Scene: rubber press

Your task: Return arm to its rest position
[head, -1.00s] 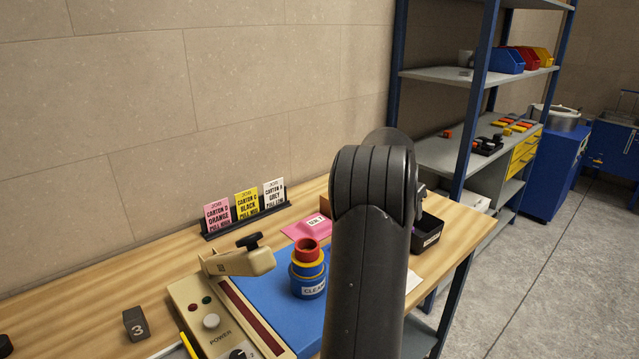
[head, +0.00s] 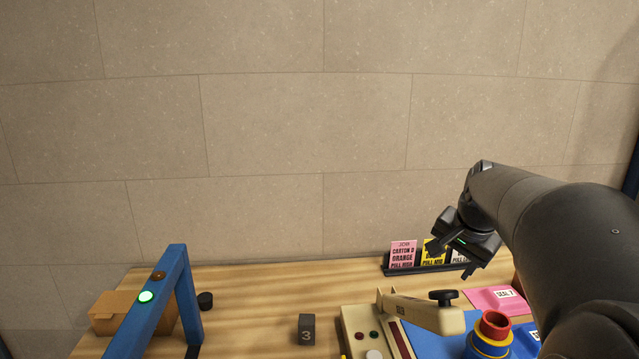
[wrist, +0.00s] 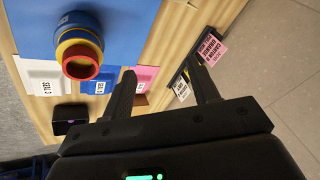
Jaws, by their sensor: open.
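My gripper (head: 450,262) is raised above the right part of the workbench (head: 255,285), in front of the job card rack. Its fingers are apart with nothing between them, as the wrist view also shows (wrist: 159,68). My arm comes in from the right edge of the head view and is bent, with the gripper at its left end. The cards stand in the black rack (head: 392,271): a pink card (head: 402,254), a yellow one and a white one partly behind the gripper.
A beige press (head: 360,325) with a lever (head: 425,313) stands on the bench beside a blue mat (head: 430,345). A blue frame (head: 150,305) with a green light, a cardboard box (head: 112,308) and a dark block (head: 306,328) are further left.

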